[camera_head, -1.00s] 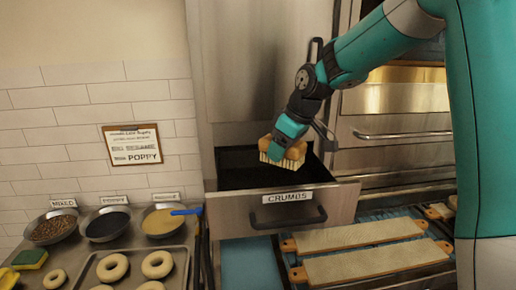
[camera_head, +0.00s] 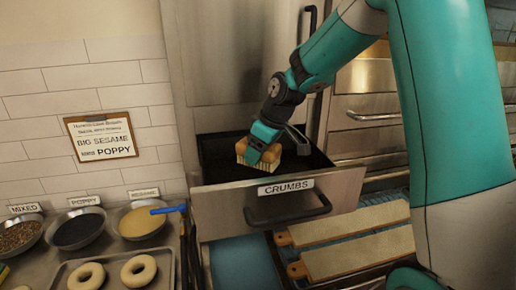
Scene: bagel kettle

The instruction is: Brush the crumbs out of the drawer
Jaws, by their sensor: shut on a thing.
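The drawer (camera_head: 336,194), with a front label reading CRUMBS, is pulled open from the steel cabinet. Its inside is dark, and I cannot make out any crumbs. My gripper (camera_head: 262,146) is shut on a brush (camera_head: 247,150) with a wooden back and pale bristles. The brush is over the open drawer with its bristles pointing down. I cannot tell whether the bristles touch the drawer floor. The drawer's front wall hides part of its inside.
The drawer handle (camera_head: 288,213) juts out in front. Long boards (camera_head: 350,252) lie to the lower right. At left are seed bowls (camera_head: 78,230) and a tray of bagels (camera_head: 138,270). A blue-handled tool (camera_head: 168,210) rests on the sesame bowl. A sign (camera_head: 101,136) hangs on the tiled wall.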

